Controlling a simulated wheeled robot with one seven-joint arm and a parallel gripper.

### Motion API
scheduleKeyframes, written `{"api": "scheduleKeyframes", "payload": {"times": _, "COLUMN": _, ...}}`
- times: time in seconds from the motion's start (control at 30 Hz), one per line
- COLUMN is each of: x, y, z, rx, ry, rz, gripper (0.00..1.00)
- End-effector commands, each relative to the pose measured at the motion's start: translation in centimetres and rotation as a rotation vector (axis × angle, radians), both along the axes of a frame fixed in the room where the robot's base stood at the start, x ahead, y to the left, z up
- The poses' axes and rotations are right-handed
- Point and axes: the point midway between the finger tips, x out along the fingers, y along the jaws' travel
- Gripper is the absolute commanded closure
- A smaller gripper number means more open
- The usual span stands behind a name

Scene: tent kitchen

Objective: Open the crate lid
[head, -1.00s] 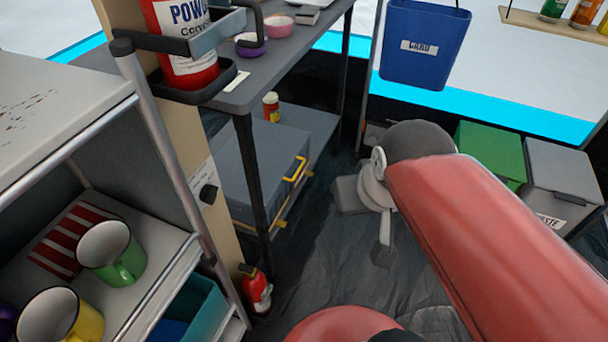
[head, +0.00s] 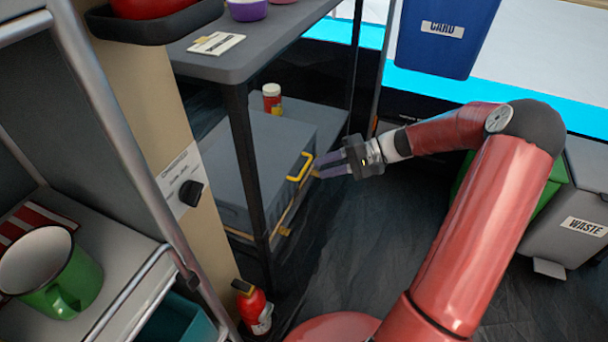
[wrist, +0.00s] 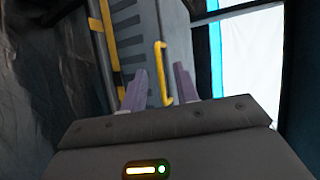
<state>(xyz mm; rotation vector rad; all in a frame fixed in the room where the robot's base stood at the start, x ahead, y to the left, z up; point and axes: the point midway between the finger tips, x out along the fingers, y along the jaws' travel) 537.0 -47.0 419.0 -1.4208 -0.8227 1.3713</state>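The crate (head: 240,150) is a grey box with a yellow handle (head: 299,167) on its front side. It stands on the lower shelf of a dark table, and its lid looks shut. My gripper (head: 317,166) is just to the right of the handle, with its fingers pointing left toward the crate. In the wrist view the two purple fingers (wrist: 158,85) are spread apart with nothing between them that I can see held. The yellow handle (wrist: 163,72) shows upright beyond and between them. I cannot tell whether a finger touches it.
A table leg (head: 249,185) stands in front of the crate's near end. A red jar (head: 271,98) stands behind the crate. The tabletop (head: 260,50) hangs above it. A small fire extinguisher (head: 253,308) is on the floor. Waste bins (head: 578,205) stand at right.

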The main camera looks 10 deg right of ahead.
Motion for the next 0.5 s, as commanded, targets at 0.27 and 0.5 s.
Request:
{"api": "scheduleKeyframes", "payload": {"times": 0.27, "x": 1.8, "y": -1.6, "z": -1.4, "rx": 0.139, "ry": -0.048, "rz": -0.074, "gripper": 0.70}}
{"api": "scheduleKeyframes", "payload": {"times": 0.5, "x": 2.5, "y": 2.0, "z": -2.2, "rx": 0.139, "ry": -0.046, "rz": -0.071, "gripper": 0.70}}
